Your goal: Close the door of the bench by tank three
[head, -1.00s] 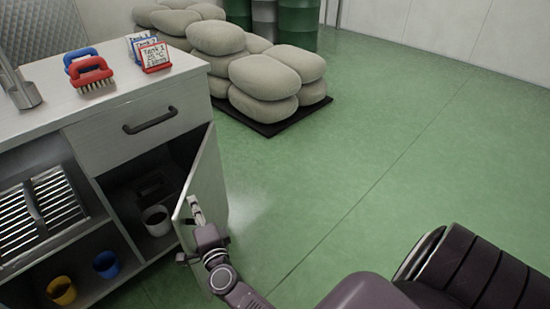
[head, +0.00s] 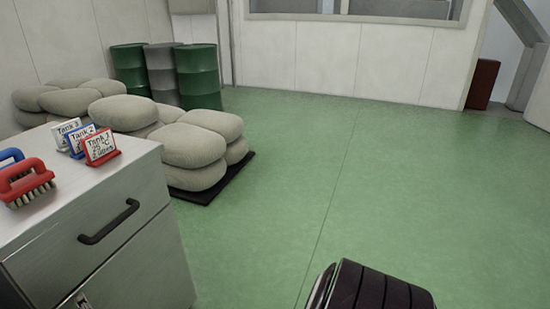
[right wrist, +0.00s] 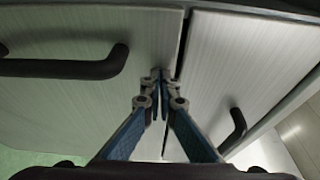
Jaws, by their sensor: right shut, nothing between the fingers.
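The bench (head: 105,185) stands at the left of the head view with a drawer front and black drawer handle (head: 108,222). Its door (head: 150,265) is below the drawer, cut by the frame's lower edge. In the right wrist view the door (right wrist: 100,105) with its black handle (right wrist: 75,68) lies about level with the drawer front (right wrist: 235,65), a narrow dark gap between them. I cannot tell if it is fully shut. My right gripper (right wrist: 158,82) is shut and empty, its tips at this gap. Only its tip (head: 83,301) shows in the head view. My left gripper is out of view.
Brushes (head: 25,183) and small tank cards (head: 100,145) are on the bench top. Stacked sacks (head: 195,145) lie on a dark mat (head: 235,172) behind it, with drums (head: 197,76) beyond.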

